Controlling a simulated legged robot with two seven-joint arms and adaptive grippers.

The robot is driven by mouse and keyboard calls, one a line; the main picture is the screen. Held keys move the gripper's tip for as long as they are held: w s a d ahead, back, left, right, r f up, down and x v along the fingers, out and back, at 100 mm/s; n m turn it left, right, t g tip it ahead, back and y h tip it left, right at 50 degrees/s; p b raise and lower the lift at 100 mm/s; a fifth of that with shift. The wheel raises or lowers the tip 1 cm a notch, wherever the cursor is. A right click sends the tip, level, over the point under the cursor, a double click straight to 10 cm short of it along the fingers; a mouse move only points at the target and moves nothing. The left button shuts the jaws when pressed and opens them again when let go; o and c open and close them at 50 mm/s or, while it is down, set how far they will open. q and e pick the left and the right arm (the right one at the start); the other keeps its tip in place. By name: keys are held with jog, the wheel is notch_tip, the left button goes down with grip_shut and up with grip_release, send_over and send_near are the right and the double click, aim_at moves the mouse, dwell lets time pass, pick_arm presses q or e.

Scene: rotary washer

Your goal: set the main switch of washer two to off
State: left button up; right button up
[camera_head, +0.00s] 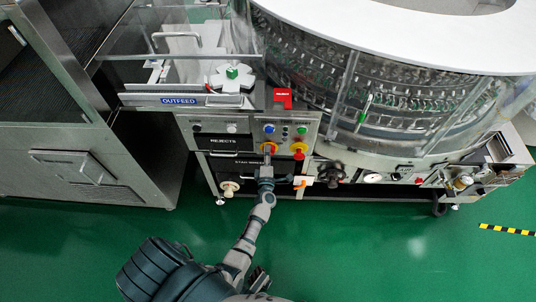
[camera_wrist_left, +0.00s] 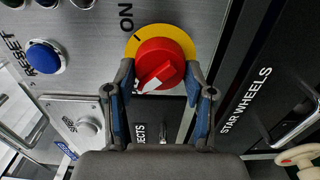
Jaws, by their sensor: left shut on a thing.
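The main switch is a red rotary knob on a yellow round plate (camera_head: 267,147) on the grey control panel, and it shows close up in the left wrist view (camera_wrist_left: 158,62). My left gripper (camera_head: 266,160) reaches it from the front, with its two fingers on either side of the knob and shut on it (camera_wrist_left: 163,95). A white mark on the knob slants toward the lower left of the wrist view, near lettering mostly hidden by a finger. The ON label (camera_wrist_left: 126,17) is printed at the upper left, beside a tick on the plate. My right gripper is not in view.
A second red and yellow control (camera_head: 299,149) sits just right of the switch. A blue RESET button (camera_wrist_left: 46,57) is nearby. A red sign (camera_head: 282,95) stands above the panel. Black drawers (camera_head: 228,143) are to the left, and green floor is open in front.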

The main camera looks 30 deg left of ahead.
pick_arm(q)
jog(key=o, duration=1.1)
jog(key=shift+s+f, duration=0.15)
jog(key=shift+f, duration=0.2)
jog(key=shift+o, duration=0.2)
jog(key=shift+r, duration=0.15)
jog(key=v, duration=1.2)
jog(key=shift+a, duration=0.1)
